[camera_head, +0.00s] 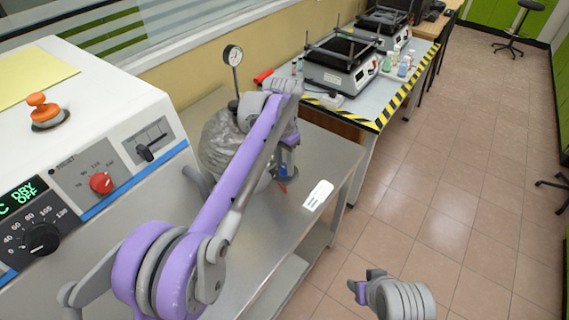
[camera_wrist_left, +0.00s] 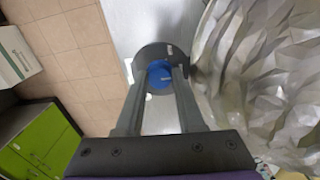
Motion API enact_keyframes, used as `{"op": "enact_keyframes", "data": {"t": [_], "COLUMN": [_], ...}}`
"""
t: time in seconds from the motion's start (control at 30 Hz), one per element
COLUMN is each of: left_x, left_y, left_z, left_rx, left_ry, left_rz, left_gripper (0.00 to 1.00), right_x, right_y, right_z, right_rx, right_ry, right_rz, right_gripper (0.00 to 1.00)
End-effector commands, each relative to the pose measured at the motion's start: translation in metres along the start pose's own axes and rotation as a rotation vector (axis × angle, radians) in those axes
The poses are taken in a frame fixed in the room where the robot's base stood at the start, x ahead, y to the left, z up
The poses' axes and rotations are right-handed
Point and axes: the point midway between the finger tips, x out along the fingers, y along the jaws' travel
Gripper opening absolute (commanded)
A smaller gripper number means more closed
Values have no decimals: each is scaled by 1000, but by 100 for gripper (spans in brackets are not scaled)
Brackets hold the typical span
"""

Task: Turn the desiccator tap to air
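The desiccator (camera_head: 222,140) is a grey, faceted, translucent body on the steel bench, partly hidden behind my left arm. It fills the right side of the left wrist view (camera_wrist_left: 265,75). A grey disc with a blue round centre (camera_wrist_left: 160,76), apparently the tap, lies beside it, between the fingertips of my left gripper (camera_wrist_left: 158,72). The fingers stand apart; whether they touch the blue part cannot be told. In the head view my left gripper (camera_head: 285,172) points down at the desiccator's right side, near a small red tip. My right gripper (camera_head: 363,288) shows only partly at the bottom.
A pressure gauge (camera_head: 233,55) rises behind the desiccator. A white label-like piece (camera_head: 318,195) lies on the steel bench (camera_head: 262,240) to the right. The oven with knobs (camera_head: 100,183) stands at the left. A hazard-striped table (camera_head: 375,108) with instruments and bottles is behind.

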Motion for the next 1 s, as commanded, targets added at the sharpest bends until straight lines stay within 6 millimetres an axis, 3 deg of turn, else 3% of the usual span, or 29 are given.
{"op": "enact_keyframes", "data": {"t": [0.03,0.2,0.67,1.0], "left_x": [0,0,-1,-2], "left_y": [0,0,0,0], "left_z": [0,0,0,1], "left_rx": [0,0,-72,-336], "left_ry": [0,0,4,16], "left_rz": [0,0,0,0], "left_gripper": [26,0,0,0], "right_x": [0,0,-2,-8], "right_y": [0,0,0,0], "right_z": [0,0,-2,-8], "right_rx": [0,0,0,0], "right_ry": [0,0,1,6], "right_rz": [0,0,0,0], "right_gripper": [50,50,50,50]}}
